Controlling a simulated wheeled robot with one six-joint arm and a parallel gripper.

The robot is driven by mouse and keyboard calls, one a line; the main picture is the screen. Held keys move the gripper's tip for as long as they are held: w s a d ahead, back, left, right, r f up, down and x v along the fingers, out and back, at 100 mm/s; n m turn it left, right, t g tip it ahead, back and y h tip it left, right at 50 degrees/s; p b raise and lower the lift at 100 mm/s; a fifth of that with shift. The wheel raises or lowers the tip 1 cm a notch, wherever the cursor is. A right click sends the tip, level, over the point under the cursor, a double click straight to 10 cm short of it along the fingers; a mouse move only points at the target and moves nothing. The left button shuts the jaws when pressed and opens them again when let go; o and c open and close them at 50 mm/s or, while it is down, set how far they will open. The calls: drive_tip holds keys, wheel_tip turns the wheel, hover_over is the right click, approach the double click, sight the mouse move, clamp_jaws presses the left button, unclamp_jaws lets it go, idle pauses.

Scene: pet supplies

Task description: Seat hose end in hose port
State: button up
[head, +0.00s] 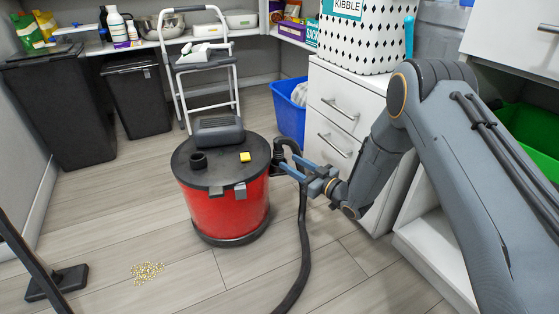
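A red canister vacuum (222,205) with a black lid stands on the floor in the middle of the head view. A short round black hose port (199,161) stands up from the lid's left part. My gripper (290,167) is right of the canister, its blue fingers closed around the black hose just below its bent hose end (287,146). The hose end is at about the lid's right edge in the picture and apart from the port. The hose (304,240) hangs down from the gripper to the floor. Part of it is hidden by the fingers.
A yellow block (245,157) and a dark grey housing (220,130) sit on the lid. A white step stool (207,75) and black bins (137,95) stand behind. White drawers (340,125) stand close to my arm. Spilled kibble (147,272) and a floor nozzle (57,283) lie front left.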

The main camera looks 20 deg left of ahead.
sight(282, 157)
drive_tip(key=b+x, duration=0.1)
drive_tip(key=x, duration=0.1)
drive_tip(key=b+x, duration=0.1)
drive_tip(key=shift+w+a+f+b, duration=0.2)
drive_tip(key=shift+a+b, duration=0.1)
drive_tip(key=shift+b, duration=0.1)
drive_tip(key=shift+w+a+r, duration=0.1)
drive_tip(key=shift+w+a, duration=0.1)
drive_tip(key=shift+a, duration=0.25)
drive_tip(key=c, duration=0.8)
drive_tip(key=shift+c, duration=0.2)
drive_tip(key=shift+r, duration=0.15)
